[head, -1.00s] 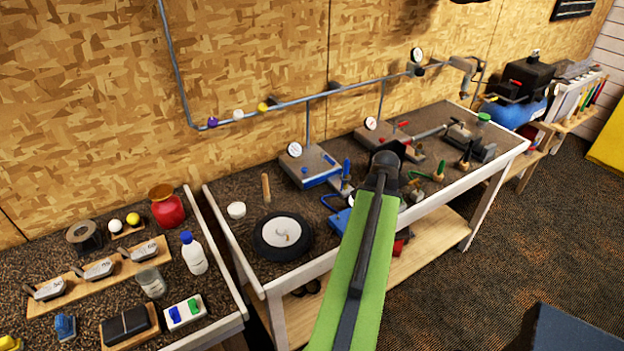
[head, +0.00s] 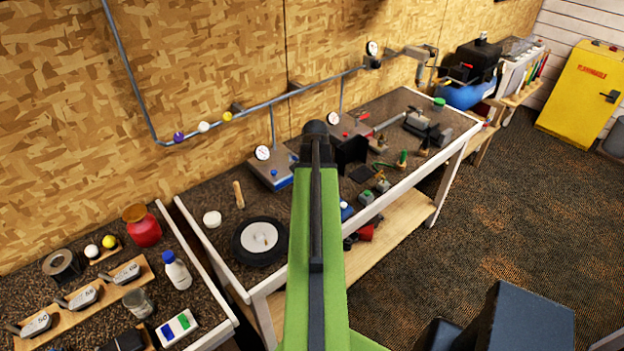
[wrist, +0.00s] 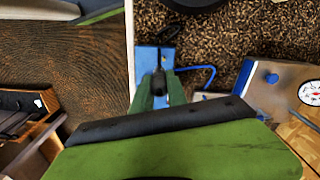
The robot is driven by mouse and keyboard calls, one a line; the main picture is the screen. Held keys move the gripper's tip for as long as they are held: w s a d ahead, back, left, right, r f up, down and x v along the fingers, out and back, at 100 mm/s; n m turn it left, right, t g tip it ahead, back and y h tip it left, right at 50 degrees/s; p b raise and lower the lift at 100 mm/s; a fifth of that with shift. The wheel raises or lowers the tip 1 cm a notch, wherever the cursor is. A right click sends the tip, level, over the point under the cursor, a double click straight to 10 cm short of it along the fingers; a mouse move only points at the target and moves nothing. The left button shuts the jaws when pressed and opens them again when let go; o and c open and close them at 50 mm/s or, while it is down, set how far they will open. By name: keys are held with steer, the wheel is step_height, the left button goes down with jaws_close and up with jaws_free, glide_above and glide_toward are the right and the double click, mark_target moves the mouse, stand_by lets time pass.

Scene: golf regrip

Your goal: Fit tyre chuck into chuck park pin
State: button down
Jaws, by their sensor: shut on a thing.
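In the wrist view my gripper (wrist: 159,92) has green jaws shut on a small dark thing (wrist: 158,80), which looks like the tyre chuck. Its shape is mostly lost between the jaws. Just beyond it lies a blue plate (wrist: 147,58) at the bench's edge, with a bent blue rod or hose (wrist: 203,72) beside it. I cannot make out the chuck park pin for certain, nor whether the chuck touches anything. In the head view my green arm hides the jaws and much of this spot; part of a blue block (head: 346,211) shows to its right.
A tyre (head: 260,241) lies on the bench (head: 222,262) left of my arm. A gauge stand (head: 270,170) is behind it. Several small tools and fixtures stand to the right. Open carpet (head: 500,190) lies in front of the bench.

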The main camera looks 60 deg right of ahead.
steer(key=shift+w+a+r, duration=0.15)
steer(key=shift+w+r, duration=0.25)
steer(key=shift+w, duration=0.05)
steer(key=shift+f, duration=0.1)
steer(key=shift+f, duration=0.1)
step_height(320, 180, down, 6)
steer(key=b, duration=0.6)
stand_by(1.1)
steer(key=shift+f+b, duration=0.35)
steer(key=shift+b, duration=0.2)
steer(key=shift+f+b, duration=0.75)
steer(key=c, duration=1.2)
jaws_free()
steer(key=shift+c, duration=0.2)
